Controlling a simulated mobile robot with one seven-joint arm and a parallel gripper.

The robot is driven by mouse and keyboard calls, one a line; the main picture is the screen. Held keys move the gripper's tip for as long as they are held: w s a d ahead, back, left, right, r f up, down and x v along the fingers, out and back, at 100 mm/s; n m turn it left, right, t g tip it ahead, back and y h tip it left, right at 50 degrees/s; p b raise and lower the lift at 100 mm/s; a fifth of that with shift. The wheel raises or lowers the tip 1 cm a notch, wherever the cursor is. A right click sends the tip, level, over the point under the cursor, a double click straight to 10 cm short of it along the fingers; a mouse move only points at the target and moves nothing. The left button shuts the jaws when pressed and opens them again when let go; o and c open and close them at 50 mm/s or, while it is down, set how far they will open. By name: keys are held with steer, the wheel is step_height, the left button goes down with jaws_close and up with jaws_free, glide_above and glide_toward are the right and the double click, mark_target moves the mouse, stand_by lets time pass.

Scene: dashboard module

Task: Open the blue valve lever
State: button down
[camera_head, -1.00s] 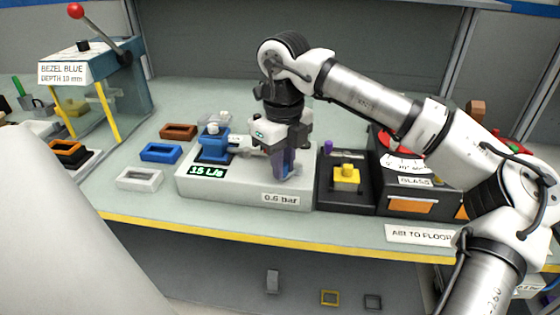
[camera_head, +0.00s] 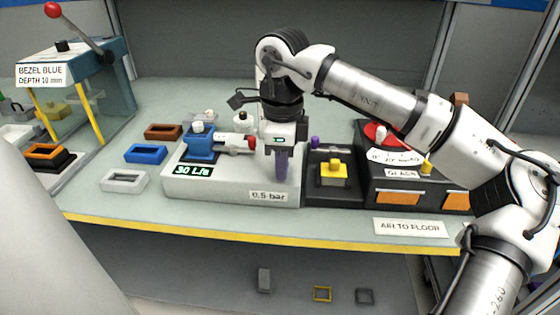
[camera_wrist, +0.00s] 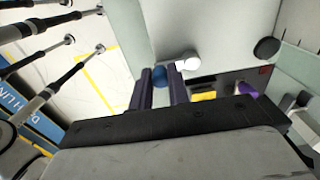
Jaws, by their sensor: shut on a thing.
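The white valve module (camera_head: 225,185) stands on the bench. Its display (camera_head: 193,170) reads 30 L/s and its front label (camera_head: 267,195) reads 0.5 bar. My gripper (camera_head: 281,170) points down over the module's right end. In the wrist view my gripper's two purple fingers (camera_wrist: 159,88) are closed around a rounded blue part (camera_wrist: 160,76), which appears to be the valve lever. In the head view the fingers hide the lever, so its angle cannot be told there.
A blue block with a white knob (camera_head: 200,143) and a red-tipped fitting (camera_head: 250,143) sit on the module. A black box with a yellow button (camera_head: 334,172) stands close on the right. Brown, blue (camera_head: 146,153) and white frames lie to the left.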

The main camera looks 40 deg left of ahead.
stand_by(0.4)
steer(key=c, duration=1.3)
jaws_free()
steer(key=shift+c, duration=0.2)
step_height(320, 180, up, 14)
steer(key=shift+f, duration=0.15)
